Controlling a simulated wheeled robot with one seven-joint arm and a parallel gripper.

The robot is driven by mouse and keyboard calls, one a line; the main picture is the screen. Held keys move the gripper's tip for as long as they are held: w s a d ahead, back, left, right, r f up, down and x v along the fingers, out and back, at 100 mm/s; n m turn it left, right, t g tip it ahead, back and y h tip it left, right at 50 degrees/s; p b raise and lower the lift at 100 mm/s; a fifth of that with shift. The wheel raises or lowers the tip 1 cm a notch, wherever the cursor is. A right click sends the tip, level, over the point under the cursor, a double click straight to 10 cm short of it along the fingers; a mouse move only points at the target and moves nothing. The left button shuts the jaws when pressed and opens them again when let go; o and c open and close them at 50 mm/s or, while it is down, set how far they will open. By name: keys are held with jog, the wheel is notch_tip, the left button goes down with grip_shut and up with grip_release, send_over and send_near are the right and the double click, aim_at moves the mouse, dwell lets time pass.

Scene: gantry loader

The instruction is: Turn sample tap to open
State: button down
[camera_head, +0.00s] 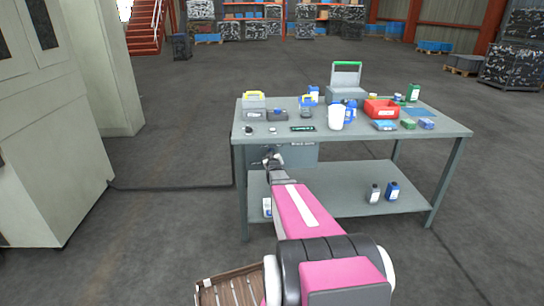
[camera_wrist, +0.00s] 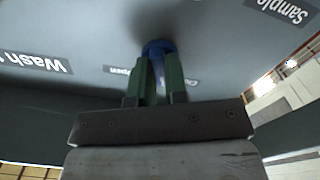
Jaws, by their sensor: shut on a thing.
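The sample tap is a blue knob (camera_wrist: 158,49) on a grey panel, seen in the wrist view at upper centre. My gripper (camera_wrist: 158,68) has its two green fingers closed on the blue knob. Part of the knob is hidden between the fingers. A small "open" label (camera_wrist: 117,70) shows left of the fingers, and another label on the right is partly covered. A "Sample" sign (camera_wrist: 283,10) is at the upper right. In the head view my gripper (camera_head: 270,158) reaches the grey panel (camera_head: 302,154) under the table top; the tap itself is hidden there.
The grey table (camera_head: 450,130) carries a red bin (camera_head: 381,109), a white cup (camera_head: 336,118), a toolbox (camera_head: 346,95) and several small items. A large pale cabinet (camera_head: 50,130) stands at left.

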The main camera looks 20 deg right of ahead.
jog(key=m, duration=1.1)
jog(key=shift+m, duration=0.3)
dwell(0.4)
jog(key=c, duration=1.1)
grip_release()
jog(key=shift+c, duration=0.2)
jog(key=shift+s, duration=0.1)
jog(key=v, duration=1)
jog(key=shift+s, duration=0.35)
jog(key=shift+a, duration=0.1)
